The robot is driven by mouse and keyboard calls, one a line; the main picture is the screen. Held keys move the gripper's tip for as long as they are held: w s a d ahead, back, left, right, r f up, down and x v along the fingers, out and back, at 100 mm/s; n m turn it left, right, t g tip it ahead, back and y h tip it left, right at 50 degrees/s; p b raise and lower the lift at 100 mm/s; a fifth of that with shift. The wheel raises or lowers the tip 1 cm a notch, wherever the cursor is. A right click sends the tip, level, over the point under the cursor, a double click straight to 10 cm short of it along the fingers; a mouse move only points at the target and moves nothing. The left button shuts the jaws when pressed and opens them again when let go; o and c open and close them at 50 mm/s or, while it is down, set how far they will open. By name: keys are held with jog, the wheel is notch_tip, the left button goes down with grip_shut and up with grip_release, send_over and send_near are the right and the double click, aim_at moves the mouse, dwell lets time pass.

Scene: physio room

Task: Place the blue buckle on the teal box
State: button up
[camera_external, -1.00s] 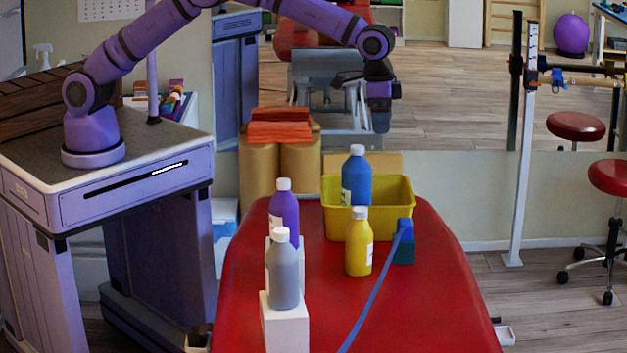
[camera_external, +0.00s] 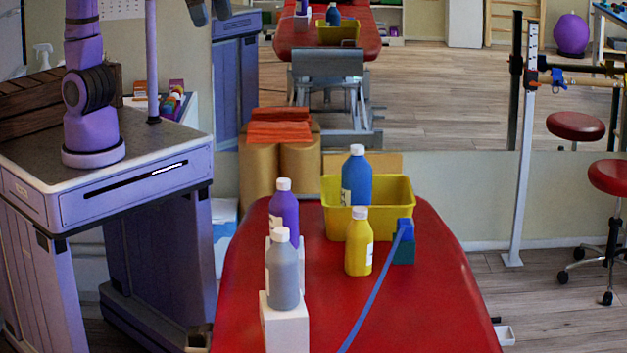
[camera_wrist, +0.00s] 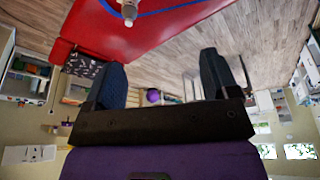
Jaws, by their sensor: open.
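The blue buckle (camera_external: 406,229) sits on top of the teal box (camera_external: 404,252) on the red couch (camera_external: 430,310), right of the yellow bottle. A blue strap (camera_external: 372,295) runs from it across the couch towards the front edge. My gripper (camera_wrist: 161,76) is open in the wrist view, with two dark fingers wide apart and nothing between them. In the external view only dark parts of it show at the top edge, high up and well away from the buckle. The wrist view shows part of the red couch and strap, but I cannot make out the buckle there.
A yellow bin (camera_external: 385,195) stands behind the yellow bottle (camera_external: 358,242), with a blue bottle (camera_external: 356,180) beside or in it. A purple bottle (camera_external: 284,212) and a grey bottle (camera_external: 283,272) on a white block (camera_external: 285,325) stand at the left. The couch's right front is clear.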

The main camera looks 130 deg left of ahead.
jog(key=s+d+f+m, duration=0.1)
jog(key=s+d+f, duration=0.1)
jog(key=s, duration=0.6)
jog(key=s+d+f+m+t, duration=0.1)
jog(key=s+d, duration=0.3)
jog(key=s, duration=0.4)
jog(key=s+d+f, duration=0.2)
jog(key=s, duration=0.6)
jog(key=shift+s+d+f+m+t+h, duration=0.3)
jog(key=shift+d+f+m+h, duration=0.1)
